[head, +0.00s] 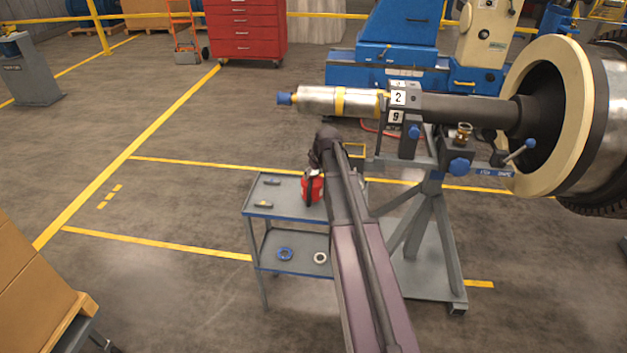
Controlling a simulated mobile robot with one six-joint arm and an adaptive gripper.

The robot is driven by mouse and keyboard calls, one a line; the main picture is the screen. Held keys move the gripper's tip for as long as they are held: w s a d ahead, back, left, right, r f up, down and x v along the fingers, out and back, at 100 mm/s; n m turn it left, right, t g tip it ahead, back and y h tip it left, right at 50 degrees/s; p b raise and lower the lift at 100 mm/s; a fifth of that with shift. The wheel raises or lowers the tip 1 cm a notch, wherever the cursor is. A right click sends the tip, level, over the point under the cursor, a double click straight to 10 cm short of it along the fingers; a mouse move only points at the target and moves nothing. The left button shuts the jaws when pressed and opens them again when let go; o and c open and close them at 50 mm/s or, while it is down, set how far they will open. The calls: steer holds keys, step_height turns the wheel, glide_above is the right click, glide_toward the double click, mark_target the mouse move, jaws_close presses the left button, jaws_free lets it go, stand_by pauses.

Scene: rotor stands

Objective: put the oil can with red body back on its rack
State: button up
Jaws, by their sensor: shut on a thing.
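The oil can with red body (312,189) shows in the head view at the top shelf of a small blue-edged grey cart (286,212). My gripper (313,172) is above the can and shut on it, with dark fingers around its upper part. My arm hides the right part of the cart. I cannot tell whether the can touches the shelf or hangs just above it. A small yellow frame (356,151) shows behind my arm, beside the rotor stand; I cannot tell if it is the rack.
Two small dark items lie on the cart's top shelf; a blue ring (285,253) and a pale ring (320,257) lie on its lower shelf. The grey rotor stand (437,215) with its shaft and large rotor is at right. Open floor lies left of the cart.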

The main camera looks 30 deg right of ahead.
stand_by(0.3)
steer(key=shift+w+d, duration=0.2)
steer(key=shift+w, duration=0.45)
step_height(320, 180, down, 4)
steer(key=b, duration=0.3)
steer(key=shift+r+b, duration=0.15)
steer(key=shift+b, duration=0.2)
steer(key=o, duration=1.3)
steer(key=shift+r, duration=0.1)
steer(key=p+v, duration=1.1)
steer(key=v, duration=0.1)
